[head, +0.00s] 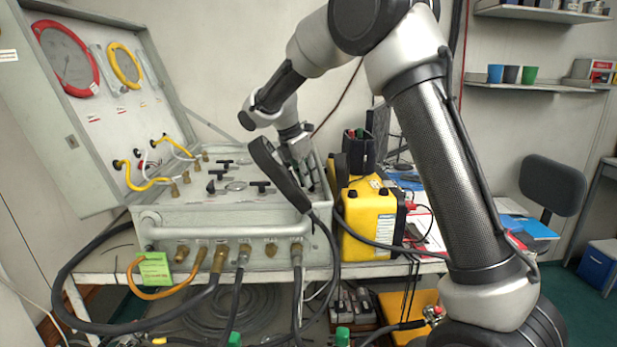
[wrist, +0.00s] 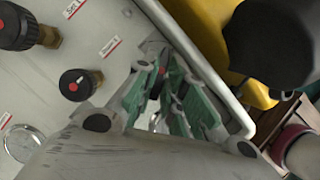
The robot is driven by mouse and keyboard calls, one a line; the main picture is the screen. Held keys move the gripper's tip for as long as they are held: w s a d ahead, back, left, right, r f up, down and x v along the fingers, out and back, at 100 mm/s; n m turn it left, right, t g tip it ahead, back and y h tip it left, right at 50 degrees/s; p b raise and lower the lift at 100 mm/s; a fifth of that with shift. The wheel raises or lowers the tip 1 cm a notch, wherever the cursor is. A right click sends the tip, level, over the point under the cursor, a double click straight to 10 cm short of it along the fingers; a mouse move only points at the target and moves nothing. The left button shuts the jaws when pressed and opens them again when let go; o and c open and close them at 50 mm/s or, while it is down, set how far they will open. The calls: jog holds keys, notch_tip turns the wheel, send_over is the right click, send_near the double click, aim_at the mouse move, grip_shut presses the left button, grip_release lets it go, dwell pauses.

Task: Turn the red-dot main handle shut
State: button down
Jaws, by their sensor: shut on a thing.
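My gripper (head: 302,158) reaches down onto the right end of the grey air panel (head: 165,218) in the head view. In the wrist view its green-padded fingers (wrist: 167,80) are closed around a small dark part with a bit of red (wrist: 162,71) at the panel's edge. This looks like the red-dot main handle, but the fingers hide most of it, so its angle cannot be told. A black knob with a red dot (wrist: 77,84) stands apart on the panel to the left. A larger black knob with a red mark (wrist: 20,25) is at upper left.
Several black T-handles, including one at the panel's front (head: 260,186), stand left of my gripper. A yellow case (head: 368,222) stands close on the right. Hoses (head: 100,328) hang in front.

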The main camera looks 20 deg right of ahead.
jog(key=m, duration=0.2)
jog(key=m+g, duration=0.1)
jog(key=m, duration=0.1)
jog(key=m+g, duration=0.1)
jog(key=m, duration=0.1)
jog(key=shift+w, duration=0.35)
jog(key=shift+g, duration=0.3)
jog(key=c, duration=1.8)
grip_release()
jog(key=shift+o, duration=0.2)
jog(key=shift+r, duration=0.1)
jog(key=v, duration=1.2)
jog(key=shift+m, duration=0.4)
